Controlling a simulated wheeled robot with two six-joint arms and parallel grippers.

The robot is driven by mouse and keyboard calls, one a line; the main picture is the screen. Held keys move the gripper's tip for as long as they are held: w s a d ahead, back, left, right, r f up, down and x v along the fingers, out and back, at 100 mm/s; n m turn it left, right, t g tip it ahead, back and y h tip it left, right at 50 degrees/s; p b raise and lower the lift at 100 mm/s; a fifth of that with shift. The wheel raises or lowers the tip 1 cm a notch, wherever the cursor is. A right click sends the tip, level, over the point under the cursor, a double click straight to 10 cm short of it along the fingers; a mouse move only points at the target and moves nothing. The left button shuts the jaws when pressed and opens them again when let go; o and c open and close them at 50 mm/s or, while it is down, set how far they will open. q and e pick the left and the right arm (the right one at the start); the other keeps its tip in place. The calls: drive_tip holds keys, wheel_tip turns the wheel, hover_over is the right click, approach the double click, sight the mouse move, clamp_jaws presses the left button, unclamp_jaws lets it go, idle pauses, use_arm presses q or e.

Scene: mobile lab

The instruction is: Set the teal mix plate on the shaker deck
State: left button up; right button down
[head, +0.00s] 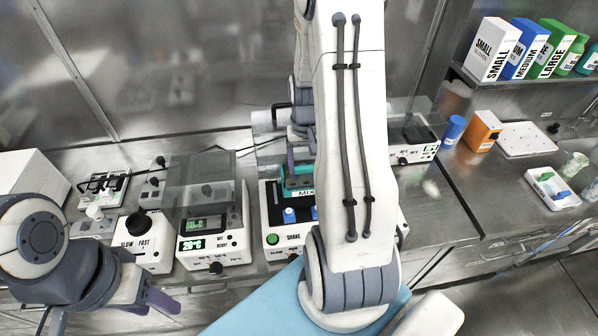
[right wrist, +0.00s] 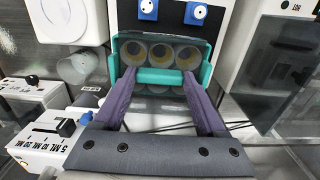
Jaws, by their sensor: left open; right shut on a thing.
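The teal mix plate (head: 297,182), labelled MIX, shows at the back part of the white-and-black shaker (head: 271,222) in the head view, partly hidden by my right arm. In the right wrist view the teal plate (right wrist: 207,72) holds several round wells. My right gripper (right wrist: 160,80) is shut on its teal bar, with one purple finger at each end. The plate is over or on the shaker deck; I cannot tell whether it touches. My left gripper (head: 152,302) is open and empty at the counter's front edge, lower left.
A heater block with a display (head: 212,235) and a SLOW/FAST stirrer (head: 140,245) stand left of the shaker. Right of my arm are another clear-lidded device (head: 415,152), an orange box (head: 483,131), a blue cup (head: 453,129) and a white tray (head: 552,187). Bare counter lies between them.

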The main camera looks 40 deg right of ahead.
sight(299, 174)
drive_tip(key=shift+w+a+f, duration=0.35)
drive_tip(key=shift+a+f, duration=0.1)
drive_tip(key=shift+a, duration=0.15)
wheel_tip(299, 174, down, 3)
drive_tip(key=shift+p, duration=0.65)
drive_tip(key=shift+f, duration=0.45)
drive_tip(key=shift+f, duration=0.1)
unclamp_jaws()
